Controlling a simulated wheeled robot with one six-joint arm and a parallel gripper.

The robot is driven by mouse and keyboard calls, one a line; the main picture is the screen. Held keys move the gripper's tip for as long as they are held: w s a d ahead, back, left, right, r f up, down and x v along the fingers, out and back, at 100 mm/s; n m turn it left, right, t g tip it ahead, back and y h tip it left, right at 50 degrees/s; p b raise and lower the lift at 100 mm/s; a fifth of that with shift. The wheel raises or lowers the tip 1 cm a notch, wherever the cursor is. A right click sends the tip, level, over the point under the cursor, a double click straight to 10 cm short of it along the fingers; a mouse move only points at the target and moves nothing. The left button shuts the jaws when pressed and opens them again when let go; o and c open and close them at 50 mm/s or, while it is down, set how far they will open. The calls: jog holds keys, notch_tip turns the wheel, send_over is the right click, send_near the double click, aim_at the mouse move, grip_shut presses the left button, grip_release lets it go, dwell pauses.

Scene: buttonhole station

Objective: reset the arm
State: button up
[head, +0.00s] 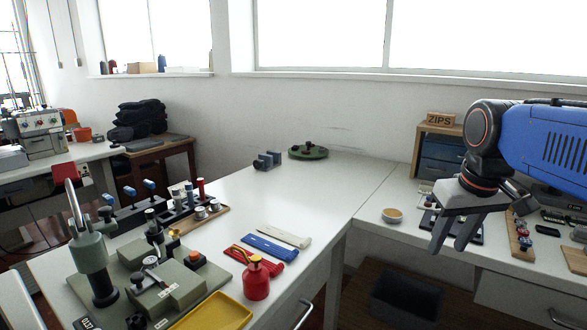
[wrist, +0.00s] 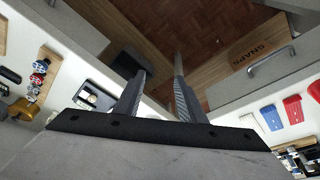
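My arm is at the right of the head view, blue and black. My gripper (head: 454,238) hangs from it with the fingers pointing down, near the front edge of the right-hand table. In the wrist view my gripper (wrist: 159,95) shows two grey fingers standing apart. Nothing is between them. Beyond the fingertips are a drawer front and the brown floor. The gripper touches nothing that I can see.
A green-grey buttonhole machine (head: 160,285) stands front left, by a red bottle (head: 256,280) and a yellow tray (head: 214,312). Red, blue and white zips lie on the table (head: 310,195). A ZIPS box (head: 441,120) and a round tan-topped dish (head: 392,215) are near my arm. The table middle is clear.

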jog(key=s+a+f+t, duration=0.1)
jog(key=s+a+f, duration=0.1)
jog(key=s+f, duration=0.9)
notch_tip(320, 180, down, 3)
jog(key=shift+s+a+f+m+t, duration=0.1)
jog(key=shift+s+a+m+t, duration=0.2)
jog(key=shift+m+t, duration=0.1)
dwell(1.7)
